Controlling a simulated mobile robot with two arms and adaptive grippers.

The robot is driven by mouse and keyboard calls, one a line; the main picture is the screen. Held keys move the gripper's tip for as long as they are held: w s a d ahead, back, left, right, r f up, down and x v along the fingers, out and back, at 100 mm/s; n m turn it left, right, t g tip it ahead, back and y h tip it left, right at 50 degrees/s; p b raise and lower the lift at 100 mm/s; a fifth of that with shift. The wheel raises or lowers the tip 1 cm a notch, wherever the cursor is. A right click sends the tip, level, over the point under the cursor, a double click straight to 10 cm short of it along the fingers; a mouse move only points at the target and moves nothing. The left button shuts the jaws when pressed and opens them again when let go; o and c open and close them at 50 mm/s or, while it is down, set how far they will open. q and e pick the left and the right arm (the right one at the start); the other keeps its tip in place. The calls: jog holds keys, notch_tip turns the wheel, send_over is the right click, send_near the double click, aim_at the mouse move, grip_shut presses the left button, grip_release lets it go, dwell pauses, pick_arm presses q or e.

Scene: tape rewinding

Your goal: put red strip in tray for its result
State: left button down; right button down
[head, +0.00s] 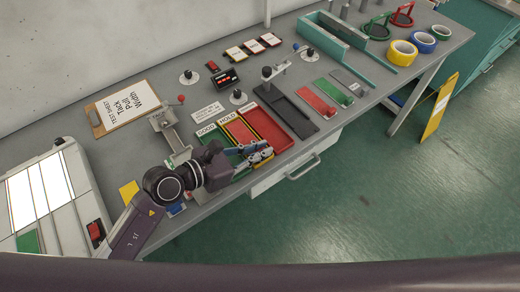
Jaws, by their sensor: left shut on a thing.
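My left gripper (262,154) reaches over the front ends of the labelled trays on the bench. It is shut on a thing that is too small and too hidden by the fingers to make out. The tray labelled GOOD (207,141) is green and partly hidden by my arm. The tray labelled HOLD (236,128) is beside it, and a red tray (268,124) is to the right of that. A red flat piece (318,103) lies further right beside a green one (334,92); I cannot tell whether it is the red strip. My right gripper is not in view.
A clipboard (128,107) lies at the back left, with a metal lever device (168,126) beside it. A dark stand (284,103) is right of the trays. Tape rolls (402,53) and a teal box (335,35) are at the far right. An open drawer (292,172) is below the front edge.

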pick_arm(q)
jog(key=shift+f, duration=0.15)
jog(key=shift+f+b, duration=0.3)
jog(key=shift+f, duration=0.15)
jog(key=c, duration=2)
grip_release()
jog(key=shift+r, duration=0.1)
